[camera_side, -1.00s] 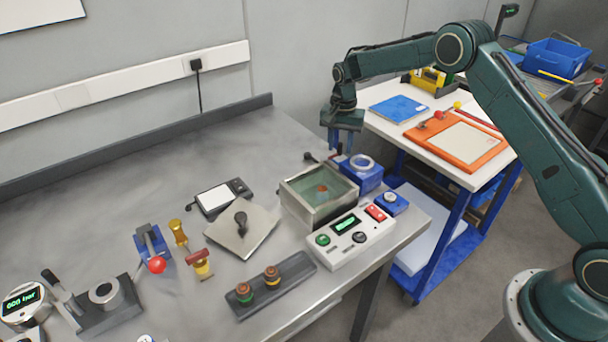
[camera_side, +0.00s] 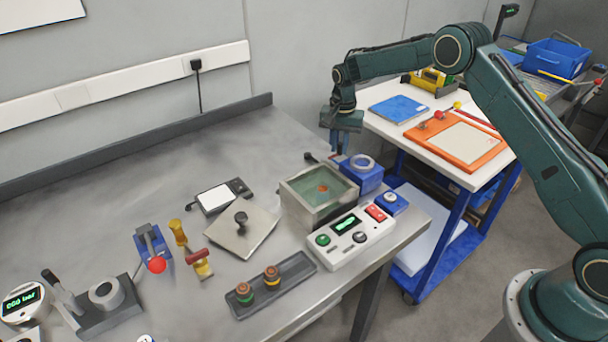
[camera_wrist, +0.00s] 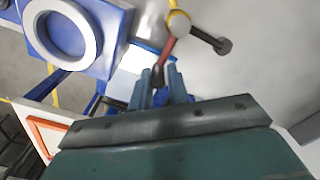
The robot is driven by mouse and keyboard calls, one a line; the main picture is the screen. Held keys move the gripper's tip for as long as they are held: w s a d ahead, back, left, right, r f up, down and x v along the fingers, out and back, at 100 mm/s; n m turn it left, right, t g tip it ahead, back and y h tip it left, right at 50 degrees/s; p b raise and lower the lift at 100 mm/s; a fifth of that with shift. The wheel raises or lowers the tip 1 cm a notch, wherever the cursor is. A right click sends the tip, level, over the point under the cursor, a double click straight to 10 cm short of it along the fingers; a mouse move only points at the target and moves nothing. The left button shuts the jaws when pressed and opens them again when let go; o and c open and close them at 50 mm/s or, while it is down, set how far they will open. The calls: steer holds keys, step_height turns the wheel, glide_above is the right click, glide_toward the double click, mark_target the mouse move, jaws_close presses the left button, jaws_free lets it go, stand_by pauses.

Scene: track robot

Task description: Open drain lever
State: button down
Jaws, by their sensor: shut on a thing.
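The drain lever (camera_wrist: 168,50) shows in the wrist view as a red arm with a dark tip, running from a brass-coloured hub (camera_wrist: 178,23). My gripper (camera_wrist: 160,78) is shut on the lever near its dark tip, one blue finger on each side. In the side view my gripper (camera_side: 338,148) points down behind the tank (camera_side: 318,208), which holds greenish liquid and an orange item. The lever itself is hard to make out in that view. A dark knob (camera_side: 310,157) shows behind the tank, left of my fingers.
A blue block with a white ring (camera_side: 362,163) stands close to the right of my gripper. A control box with buttons (camera_side: 349,238) sits in front of the tank. A square plate with a black knob (camera_side: 257,236) lies left. The rear of the bench is clear.

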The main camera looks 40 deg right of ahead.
steer(key=shift+f+n, duration=0.15)
steer(key=shift+n, duration=0.15)
steer(key=shift+w+n, duration=0.5)
steer(key=shift+n, duration=0.6)
steer(key=n, duration=0.1)
steer(key=w+n, duration=0.1)
steer(key=shift+w+a+f+n, duration=0.1)
steer(key=shift+a+n, duration=0.2)
steer(key=n, duration=0.1)
steer(key=w+a+n, duration=0.1)
steer(key=n, duration=0.2)
steer(key=shift+w+a+n, duration=0.2)
steer(key=shift+w+n, duration=0.1)
steer(key=n, duration=0.1)
steer(key=a+n, duration=0.1)
steer(key=shift+w+n, duration=0.3)
steer(key=shift+w, duration=0.05)
steer(key=shift+w+a+n, duration=0.15)
steer(key=shift+a+n, duration=0.25)
steer(key=shift+n, duration=0.4)
steer(key=shift+w+a+n, duration=0.1)
steer(key=shift+a+n, duration=0.25)
steer(key=shift+n, duration=0.45)
